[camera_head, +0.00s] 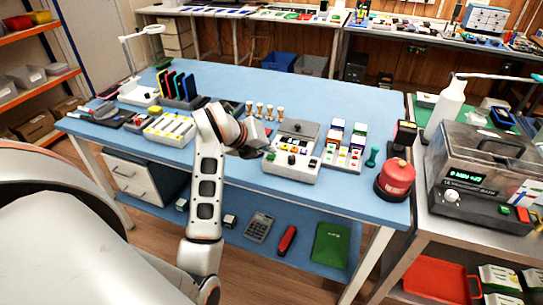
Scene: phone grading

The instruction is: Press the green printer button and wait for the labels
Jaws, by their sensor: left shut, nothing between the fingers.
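A pale box-shaped device with a dark grey top (299,128) stands near the front edge of the blue table, right of centre. It looks like the printer. Its front panel (290,171) carries several small coloured buttons, and I cannot tell clearly which is green. My left gripper (266,148) is shut and empty at the left side of this device, just above or beside it. I cannot tell whether it touches. No printed label can be made out. My right gripper is not in view.
Left of my arm are a white slotted tray (170,130) and a rack of coloured phones (182,101). Small stampers (269,113) stand behind the gripper. A red canister (396,178) is at the right edge. A grey machine (480,165) with a green display stands on the right bench.

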